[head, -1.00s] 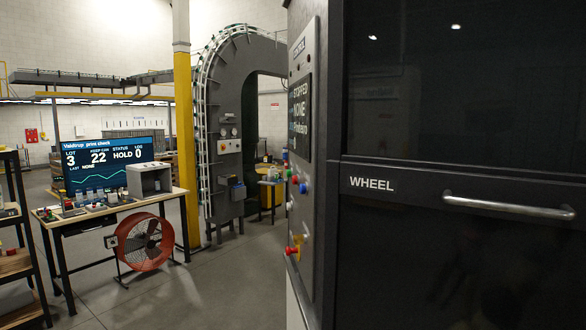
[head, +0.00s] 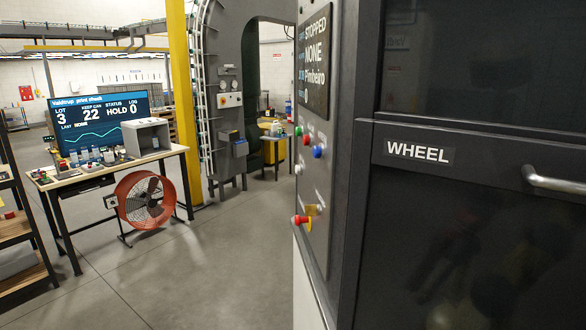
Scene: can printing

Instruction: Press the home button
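The control panel (head: 318,180) is on the side face of the dark machine, seen at a steep angle in the head view. It carries a green button (head: 298,131), a red button (head: 306,140), a blue button (head: 318,152) and a pale knob (head: 298,169). A red mushroom button (head: 300,220) with yellow around it sits lower down. The button labels are too small to read, so I cannot tell which one is home. The panel's screen (head: 314,62) shows STOPPED and NONE. My gripper is not in view.
The machine's dark door (head: 470,240) marked WHEEL, with a bar handle (head: 555,184), fills the right. A workbench (head: 70,182) with a monitor (head: 98,120), a red fan (head: 145,199) and a yellow post (head: 182,100) stand at left. The floor (head: 215,260) between is clear.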

